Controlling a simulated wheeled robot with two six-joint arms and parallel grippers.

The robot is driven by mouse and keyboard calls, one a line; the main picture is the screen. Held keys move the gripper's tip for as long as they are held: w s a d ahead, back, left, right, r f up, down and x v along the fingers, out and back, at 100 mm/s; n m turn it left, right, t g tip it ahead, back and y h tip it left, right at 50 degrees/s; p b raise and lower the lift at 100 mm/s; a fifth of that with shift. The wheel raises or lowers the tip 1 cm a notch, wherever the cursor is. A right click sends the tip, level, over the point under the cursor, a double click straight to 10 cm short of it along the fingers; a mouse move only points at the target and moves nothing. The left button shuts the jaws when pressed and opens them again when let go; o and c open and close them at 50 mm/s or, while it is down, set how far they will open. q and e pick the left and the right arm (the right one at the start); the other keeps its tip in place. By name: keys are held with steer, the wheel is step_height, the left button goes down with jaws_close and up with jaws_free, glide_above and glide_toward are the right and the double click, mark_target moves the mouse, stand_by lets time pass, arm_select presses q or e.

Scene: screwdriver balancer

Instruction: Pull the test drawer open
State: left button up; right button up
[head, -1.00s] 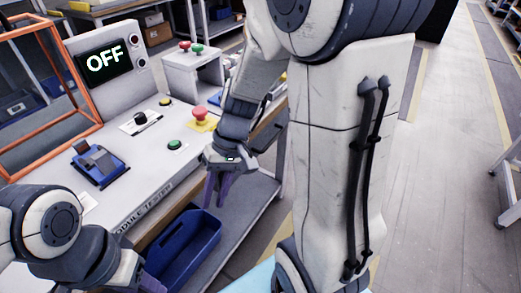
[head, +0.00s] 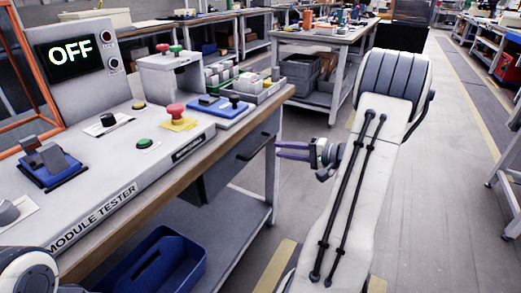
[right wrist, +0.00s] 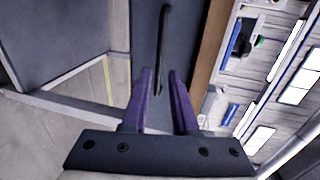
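The test drawer (head: 222,170) is a dark grey box under the wooden bench top, and it looks closed. Its black bar handle (head: 254,146) is on the front. In the right wrist view the handle (right wrist: 166,30) runs lengthwise on the dark drawer front (right wrist: 146,30), in line with the gap between my fingers. My right gripper (head: 279,151) has purple fingers pointing left at the drawer front. It is open and empty, apart from the handle in the head view. My left arm shows at the lower left corner, but its gripper is out of frame.
The module tester (head: 120,190) on the bench has buttons and a screen reading OFF. A blue bin (head: 160,262) sits on the lower shelf. A bench leg (head: 273,195) stands near my right gripper. The aisle floor (head: 440,190) on the right is clear.

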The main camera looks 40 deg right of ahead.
mark_target(261, 146)
steer(key=b+x, duration=0.1)
steer(key=x, duration=0.7)
steer(key=shift+w+a, duration=0.1)
steer(key=shift+a, duration=0.05)
jaws_close()
stand_by(1.1)
